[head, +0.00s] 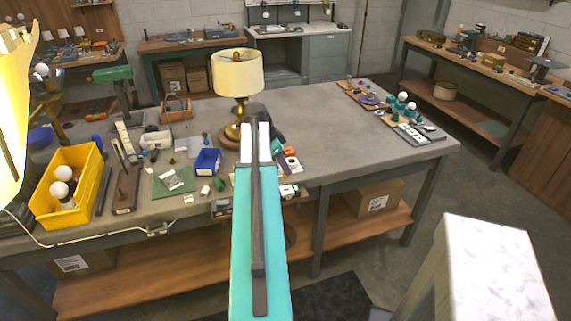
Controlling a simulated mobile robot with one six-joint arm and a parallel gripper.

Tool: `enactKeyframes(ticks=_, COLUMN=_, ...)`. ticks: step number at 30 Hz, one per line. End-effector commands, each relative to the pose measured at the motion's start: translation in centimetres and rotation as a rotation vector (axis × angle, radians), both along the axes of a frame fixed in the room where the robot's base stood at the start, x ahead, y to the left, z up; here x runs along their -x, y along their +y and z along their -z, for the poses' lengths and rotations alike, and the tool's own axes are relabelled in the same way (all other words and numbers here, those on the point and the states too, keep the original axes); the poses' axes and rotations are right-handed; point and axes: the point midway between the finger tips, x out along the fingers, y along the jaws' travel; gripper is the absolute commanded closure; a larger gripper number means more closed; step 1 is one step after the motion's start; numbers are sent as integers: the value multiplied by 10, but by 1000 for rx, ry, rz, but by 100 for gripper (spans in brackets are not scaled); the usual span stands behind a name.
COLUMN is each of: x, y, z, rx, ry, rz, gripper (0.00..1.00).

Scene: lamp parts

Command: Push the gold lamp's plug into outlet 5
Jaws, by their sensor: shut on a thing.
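A lamp with a brass-gold stem and a cream shade (237,75) stands upright on the workbench, just behind the end of my arm. My teal and white arm reaches forward over the bench's front edge. My gripper (281,150) is at its far end, dark and mostly hidden by the arm. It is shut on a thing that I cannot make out. The gold lamp's plug cannot be picked out. A pale strip (411,134) with several small marks lies at the bench's right front; I cannot read outlet numbers or tell which is outlet 5.
A yellow bin (88,163) with white bulbs, a blue bin (207,161) and small parts crowd the bench's left. A white cord (90,238) runs along the front edge. The bench's middle right (330,125) is clear.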

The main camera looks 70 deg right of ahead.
Motion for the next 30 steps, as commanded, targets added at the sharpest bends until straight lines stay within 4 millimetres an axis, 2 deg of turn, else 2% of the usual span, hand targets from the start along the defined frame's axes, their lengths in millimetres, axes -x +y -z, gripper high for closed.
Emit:
enactKeyframes(ticks=14, x=-1, y=0, z=6, rx=0, ry=0, rz=-3, gripper=100)
enactKeyframes(ticks=30, x=-1, y=1, z=39, rx=0, ry=0, rz=-4, gripper=100)
